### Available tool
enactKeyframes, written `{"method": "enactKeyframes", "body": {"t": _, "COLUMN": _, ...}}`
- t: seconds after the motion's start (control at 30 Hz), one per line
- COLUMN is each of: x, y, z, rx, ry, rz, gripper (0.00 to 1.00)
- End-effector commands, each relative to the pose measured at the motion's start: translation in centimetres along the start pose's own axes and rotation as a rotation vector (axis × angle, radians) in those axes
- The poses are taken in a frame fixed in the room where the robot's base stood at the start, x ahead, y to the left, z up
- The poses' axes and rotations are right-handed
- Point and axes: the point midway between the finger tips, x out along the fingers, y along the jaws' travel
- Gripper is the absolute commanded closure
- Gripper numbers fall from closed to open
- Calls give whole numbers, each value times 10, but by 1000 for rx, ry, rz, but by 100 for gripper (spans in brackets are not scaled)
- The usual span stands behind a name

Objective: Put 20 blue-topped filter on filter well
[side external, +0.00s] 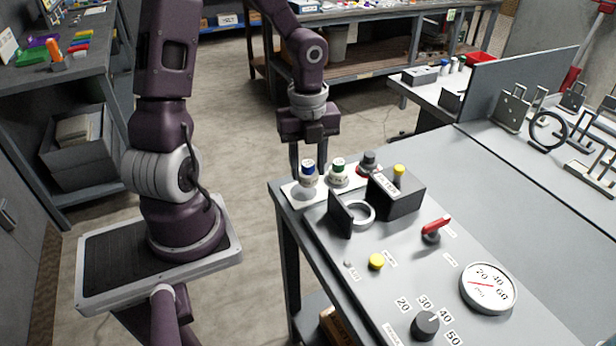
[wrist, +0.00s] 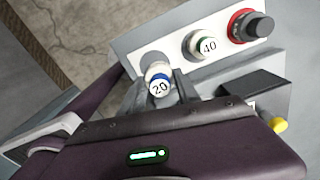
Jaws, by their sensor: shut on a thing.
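The blue-topped filter (side external: 308,171), a small white cylinder with a blue cap, is at the left end of a white strip on the bench. In the wrist view its "20" face (wrist: 160,87) shows between the fingers. My gripper (side external: 308,163) is shut on it from above; in the wrist view my fingers (wrist: 160,90) flank it. I cannot tell whether the filter still touches the strip. The filter well (side external: 358,214) looks like a pale ring on the bench, beside a raised black plate (side external: 340,213), right and nearer the camera. The ring's inside looks empty.
A green-topped filter marked 40 (side external: 338,171) and a dark-topped one with red (side external: 368,162) stand on the strip (side external: 300,197). A black box (side external: 398,198) with a yellow knob stands beside the well. A red lever (side external: 435,228), dial (side external: 425,325) and gauge (side external: 488,288) are nearer.

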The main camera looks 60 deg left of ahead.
Motion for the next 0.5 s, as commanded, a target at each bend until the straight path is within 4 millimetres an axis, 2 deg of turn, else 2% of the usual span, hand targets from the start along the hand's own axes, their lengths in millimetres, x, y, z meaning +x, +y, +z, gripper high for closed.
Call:
{"method": "enactKeyframes", "body": {"t": 0.1, "x": -32, "y": 0, "z": 2, "rx": -6, "ry": -6, "rz": -4, "gripper": 100}}
{"method": "enactKeyframes", "body": {"t": 0.23, "x": -56, "y": -1, "z": 0, "rx": -3, "ry": -3, "rz": -1, "gripper": 100}}
{"method": "enactKeyframes", "body": {"t": 0.37, "x": -64, "y": -16, "z": -16, "rx": 10, "ry": 5, "rz": -4, "gripper": 100}}
{"method": "enactKeyframes", "body": {"t": 0.5, "x": -61, "y": -45, "z": -52, "rx": 14, "ry": 12, "rz": -3, "gripper": 100}}
